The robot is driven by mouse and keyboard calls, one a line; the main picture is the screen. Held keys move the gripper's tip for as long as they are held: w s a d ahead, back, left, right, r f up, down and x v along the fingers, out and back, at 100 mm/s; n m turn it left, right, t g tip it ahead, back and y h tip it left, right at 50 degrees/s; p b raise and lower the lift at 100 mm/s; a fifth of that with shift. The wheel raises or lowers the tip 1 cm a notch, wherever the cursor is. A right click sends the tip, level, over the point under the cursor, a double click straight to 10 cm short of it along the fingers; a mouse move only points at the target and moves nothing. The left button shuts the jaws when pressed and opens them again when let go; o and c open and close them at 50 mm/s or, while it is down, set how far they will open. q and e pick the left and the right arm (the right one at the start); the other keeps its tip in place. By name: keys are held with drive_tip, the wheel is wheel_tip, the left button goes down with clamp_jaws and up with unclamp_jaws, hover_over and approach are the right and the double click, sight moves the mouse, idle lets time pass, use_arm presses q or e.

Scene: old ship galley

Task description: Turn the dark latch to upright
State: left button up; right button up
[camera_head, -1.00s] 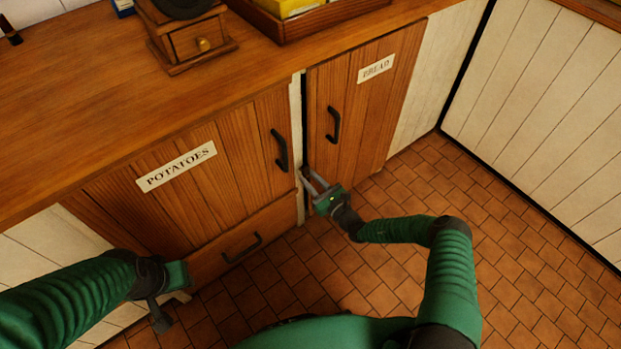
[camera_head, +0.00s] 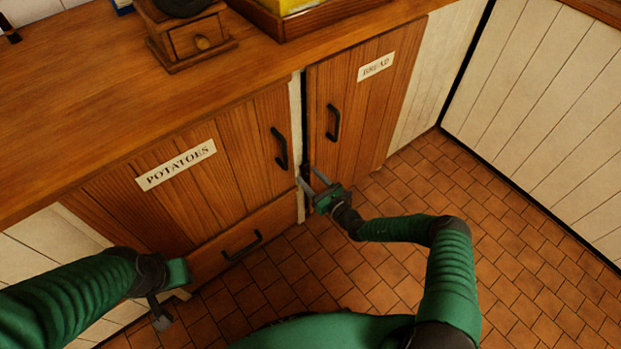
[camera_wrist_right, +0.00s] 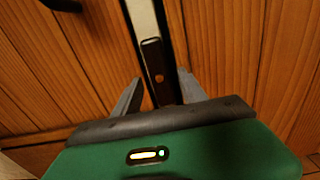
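The dark latch (camera_wrist_right: 153,68) is a flat black bar with a round pivot spot, on the pale upright strip between two cupboard doors. In the right wrist view it runs lengthwise along the strip, so it looks upright. In the head view only a small dark bit of the latch (camera_head: 305,171) shows by the fingertips. My right gripper (camera_wrist_right: 160,77) is open, one finger on either side of the latch's lower part, with gaps visible; its lower end is hidden by the gripper body. My left gripper (camera_head: 160,312) hangs low at left, away from the latch; its opening is unclear.
The POTATOES door (camera_head: 215,170) is left of the strip, the BREAD door (camera_head: 350,130) right of it, both shut with black handles. A drawer (camera_head: 220,258) lies below the POTATOES door. The counter (camera_head: 90,95) overhangs above. Tiled floor (camera_head: 500,240) at right is clear.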

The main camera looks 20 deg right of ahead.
drive_tip(key=shift+r, duration=0.1)
drive_tip(key=shift+s+d+r, duration=0.1)
drive_tip(key=shift+s+d, duration=0.1)
drive_tip(key=shift+s, duration=0.1)
drive_tip(key=p+v, duration=0.5)
drive_tip(key=v, duration=1.1)
drive_tip(key=shift+s, duration=0.1)
